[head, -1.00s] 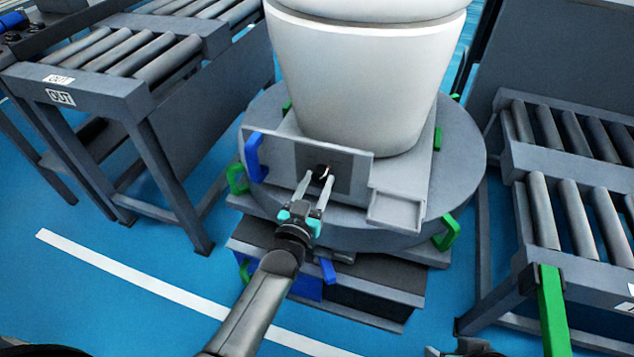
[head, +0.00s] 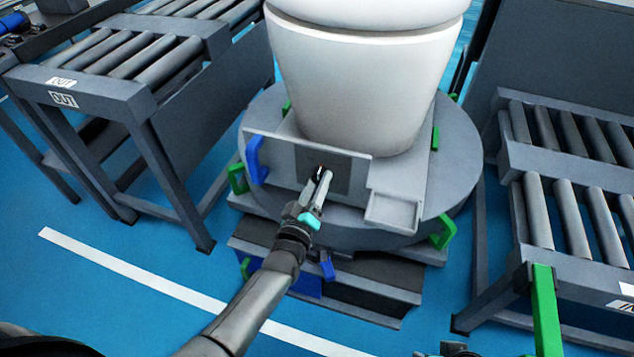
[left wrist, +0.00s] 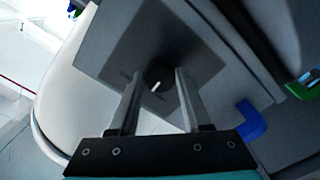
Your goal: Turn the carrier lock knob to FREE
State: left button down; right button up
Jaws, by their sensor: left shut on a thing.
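The carrier lock knob (left wrist: 158,77) is small, round and dark with a white pointer line, on a dark square plate (left wrist: 165,45) of the carrier's grey front panel. In the head view the knob (head: 321,170) is mostly hidden by my left gripper (head: 322,177). In the left wrist view my left gripper (left wrist: 159,76) has one finger on each side of the knob and is shut on it. The wrist is rolled relative to the panel. Plate markings are too faint to read. A small part of my right gripper (head: 455,349) shows at the bottom edge.
A white toilet (head: 355,80) stands on the carrier above the panel, over a round grey turntable (head: 462,165). A blue handle (head: 254,160) is left of the knob and a small grey tray (head: 392,211) right. Roller conveyors (head: 125,60) flank both sides.

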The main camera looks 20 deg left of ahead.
pick_arm(q)
jog(key=n, duration=0.4)
jog(key=shift+n, duration=1.6)
pick_arm(e)
jog(key=shift+w+r, duration=0.15)
jog(key=shift+r, duration=0.5)
pick_arm(q)
jog(key=shift+c, duration=1.8)
grip_release()
jog(key=shift+s, duration=0.1)
